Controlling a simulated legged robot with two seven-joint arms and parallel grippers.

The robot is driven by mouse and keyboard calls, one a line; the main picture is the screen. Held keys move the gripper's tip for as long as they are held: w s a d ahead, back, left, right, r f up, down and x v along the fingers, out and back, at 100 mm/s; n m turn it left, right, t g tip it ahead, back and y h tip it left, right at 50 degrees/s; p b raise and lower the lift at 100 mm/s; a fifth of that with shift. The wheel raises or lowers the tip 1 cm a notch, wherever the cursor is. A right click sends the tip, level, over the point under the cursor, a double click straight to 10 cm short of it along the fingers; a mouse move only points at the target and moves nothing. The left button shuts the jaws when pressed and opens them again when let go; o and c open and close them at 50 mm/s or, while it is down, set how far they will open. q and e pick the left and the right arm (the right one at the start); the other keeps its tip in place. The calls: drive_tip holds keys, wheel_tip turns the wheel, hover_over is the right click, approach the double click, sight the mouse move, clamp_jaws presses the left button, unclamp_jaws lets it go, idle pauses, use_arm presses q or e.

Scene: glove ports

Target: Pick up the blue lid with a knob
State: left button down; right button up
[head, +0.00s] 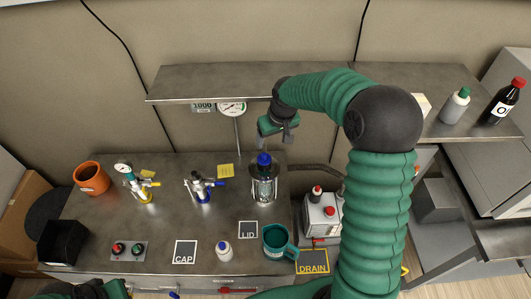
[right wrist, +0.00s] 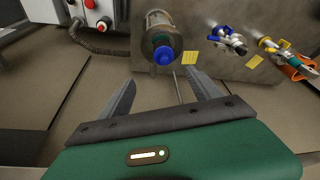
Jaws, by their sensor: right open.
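The blue lid with a knob (head: 264,159) sits on top of a clear and grey canister (head: 264,184) at the back right of the bench. The lid also shows in the right wrist view (right wrist: 164,55), just beyond the space between the fingers. My right gripper (head: 276,139) is open and empty, above and slightly behind the lid, apart from it. In the right wrist view its two fingers (right wrist: 160,88) are spread wide. Part of my left gripper (head: 88,290) shows at the bottom left edge; its fingers cannot be made out.
A shelf (head: 210,82) runs along the wall behind the gripper. A gauge on a stand (head: 232,108) rises left of it. A white pump box (head: 322,214) stands right of the canister. A teal mug (head: 277,241) and LID plate (head: 248,230) lie in front.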

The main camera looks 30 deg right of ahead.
sight(264, 155)
drive_tip(key=x, duration=0.3)
drive_tip(key=p+x, duration=0.1)
drive_tip(key=x, duration=0.2)
drive_tip(key=a+x, duration=0.1)
drive_tip(key=x, duration=0.3)
drive_tip(key=shift+w+r, duration=0.15)
drive_tip(key=shift+w, duration=0.25)
drive_tip(key=shift+w+d+f+p, duration=0.1)
drive_tip(key=shift+f+p, duration=0.2)
drive_tip(key=shift+p, duration=0.1)
drive_tip(key=p+x, duration=0.1)
drive_tip(key=x, duration=0.2)
drive_tip(key=shift+d+f+p, duration=0.2)
drive_tip(key=shift+f+p, duration=0.1)
drive_tip(key=shift+f, duration=0.1)
drive_tip(key=shift+w+f, duration=0.15)
drive_tip(key=shift+f, duration=0.15)
drive_tip(key=shift+w+a+f, duration=0.1)
drive_tip(key=shift+w+a, duration=0.05)
drive_tip(key=shift+a, duration=0.1)
drive_tip(key=c, duration=0.7)
use_arm(q)
drive_tip(key=r, duration=0.3)
drive_tip(key=shift+w+a+r, duration=0.1)
drive_tip(key=shift+w+a, duration=0.05)
drive_tip(key=shift+a, duration=0.2)
use_arm(e)
drive_tip(key=c, duration=0.7)
